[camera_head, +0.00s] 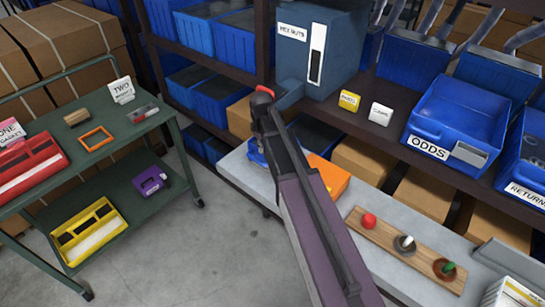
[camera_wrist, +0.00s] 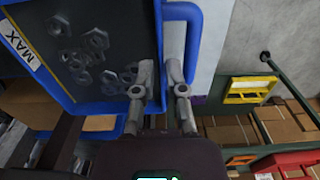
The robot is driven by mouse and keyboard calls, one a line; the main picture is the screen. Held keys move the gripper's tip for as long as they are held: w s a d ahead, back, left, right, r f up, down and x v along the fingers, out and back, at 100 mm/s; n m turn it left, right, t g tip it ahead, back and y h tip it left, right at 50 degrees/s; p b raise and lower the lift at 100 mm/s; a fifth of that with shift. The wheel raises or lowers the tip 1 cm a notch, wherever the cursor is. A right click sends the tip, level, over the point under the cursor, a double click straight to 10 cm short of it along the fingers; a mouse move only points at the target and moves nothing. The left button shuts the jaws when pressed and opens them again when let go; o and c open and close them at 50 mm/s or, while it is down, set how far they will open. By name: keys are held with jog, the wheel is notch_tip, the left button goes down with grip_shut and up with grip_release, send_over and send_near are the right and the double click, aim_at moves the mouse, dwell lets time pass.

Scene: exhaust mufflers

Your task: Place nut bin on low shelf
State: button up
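The nut bin (camera_wrist: 110,100) is a blue open bin with loose hex nuts inside and a MAX label on its inner wall. It fills the upper left of the wrist view, with a blue handle loop on its right side. In the head view only a small blue part of it (camera_head: 257,153) shows beside my arm, at the grey bench. My gripper (camera_wrist: 159,68) has its two fingers close together on either side of the bin's rim by the handle, and looks shut on it. In the head view my arm hides the fingertips. The low shelf cannot be singled out with certainty.
A blue-grey HEX NUTS dispenser (camera_head: 322,50) stands just behind my gripper. Blue ODDS (camera_head: 455,115) and RETURN bins stand at right. A wooden board with coloured buttons (camera_head: 405,245) lies on the bench. A green cart (camera_head: 95,150) stands at left, with open floor between.

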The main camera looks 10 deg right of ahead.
aim_at(262, 156)
jog(key=shift+f, duration=0.1)
dwell(0.3)
jog(key=shift+w+a+f+b, duration=0.1)
jog(key=shift+a+f+b, duration=0.05)
jog(key=shift+f+b, duration=2.45)
jog(key=shift+r, duration=0.1)
jog(key=shift+c, duration=0.2)
grip_shut()
